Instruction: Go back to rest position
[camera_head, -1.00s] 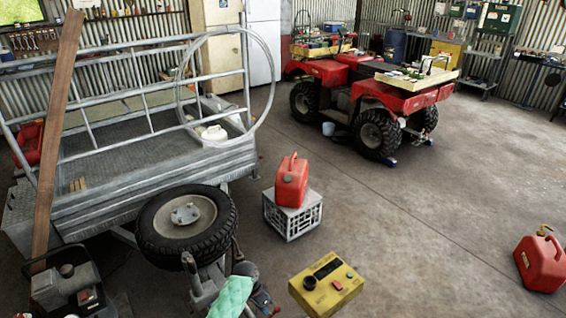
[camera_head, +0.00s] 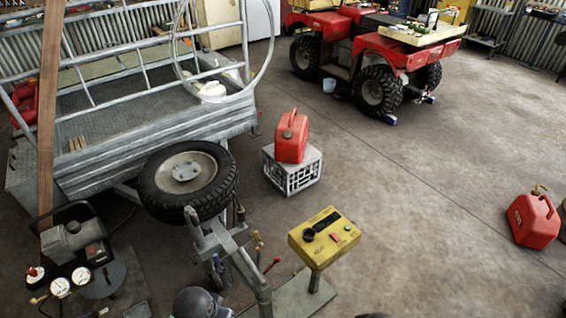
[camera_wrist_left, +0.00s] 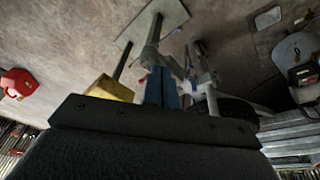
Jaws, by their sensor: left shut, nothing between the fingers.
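My left gripper (camera_wrist_left: 152,118) shows in the left wrist view as a broad dark piece with bolts across the bottom. It is shut with nothing held in it. It points toward the concrete floor, the trailer's drawbar parts and a yellow control box (camera_wrist_left: 112,88), with a gap I cannot judge. In the head view I see neither gripper clearly; my right gripper is not in view.
The trailer (camera_head: 150,160) with its spare wheel (camera_head: 185,172) fills the left. The yellow control box (camera_head: 325,235) stands on a post. A red fuel can (camera_head: 291,140) sits on a grey crate (camera_head: 292,178); another can (camera_head: 532,220) is at right. The quad (camera_head: 385,45) is behind. Middle floor is clear.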

